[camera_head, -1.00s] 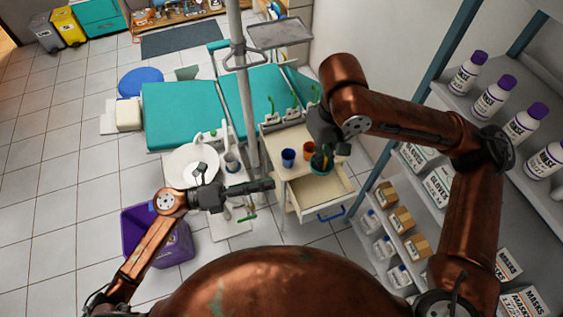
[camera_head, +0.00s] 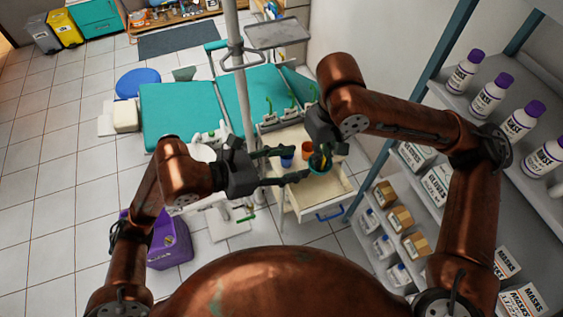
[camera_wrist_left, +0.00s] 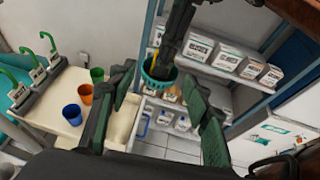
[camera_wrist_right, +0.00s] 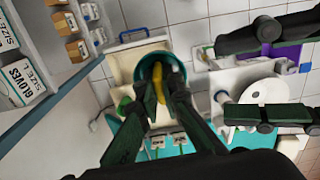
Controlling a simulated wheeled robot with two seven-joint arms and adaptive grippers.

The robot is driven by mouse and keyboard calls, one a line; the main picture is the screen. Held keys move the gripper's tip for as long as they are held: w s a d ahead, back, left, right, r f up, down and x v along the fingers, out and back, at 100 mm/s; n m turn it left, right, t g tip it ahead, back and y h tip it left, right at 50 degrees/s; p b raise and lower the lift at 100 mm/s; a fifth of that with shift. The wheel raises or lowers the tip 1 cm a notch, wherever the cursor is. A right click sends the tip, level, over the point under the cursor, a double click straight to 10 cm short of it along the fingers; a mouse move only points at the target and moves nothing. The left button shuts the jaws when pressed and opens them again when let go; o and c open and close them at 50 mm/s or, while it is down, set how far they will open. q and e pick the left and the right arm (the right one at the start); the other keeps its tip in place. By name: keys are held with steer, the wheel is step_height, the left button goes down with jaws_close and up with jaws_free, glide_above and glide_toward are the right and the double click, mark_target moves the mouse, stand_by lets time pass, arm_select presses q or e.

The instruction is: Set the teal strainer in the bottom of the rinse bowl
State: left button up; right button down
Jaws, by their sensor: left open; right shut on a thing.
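The teal strainer (camera_head: 317,167) is a small round basket held in my right gripper (camera_head: 322,148), above the open drawer. It also shows in the left wrist view (camera_wrist_left: 156,82) and the right wrist view (camera_wrist_right: 148,66), with a yellow strip inside that I cannot identify. My left gripper (camera_head: 297,164) is open and empty, its fingers pointing right toward the strainer. In the left wrist view the strainer appears between its fingertips, and I see no contact. The white rinse bowl (camera_head: 203,153) is mostly hidden behind my left arm; a white round basin shows in the right wrist view (camera_wrist_right: 265,92).
A blue cup (camera_wrist_left: 71,114), an orange cup (camera_wrist_left: 86,93) and a green cup (camera_wrist_left: 97,74) stand on the cabinet top. The drawer (camera_head: 322,195) stands open. A pole (camera_head: 240,90) rises beside the teal chair (camera_head: 178,112). Shelves (camera_head: 450,105) with bottles and boxes line the right.

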arm_select(q)
steer(key=x, duration=0.9)
steer(key=shift+a+f, duration=0.1)
steer(key=c, duration=1.2)
steer(key=shift+w+a, duration=0.1)
steer(key=shift+w, duration=0.05)
jaws_close()
arm_select(e)
steer(key=c, duration=2)
jaws_free()
steer(key=shift+d, duration=0.1)
arm_select(q)
jaws_free()
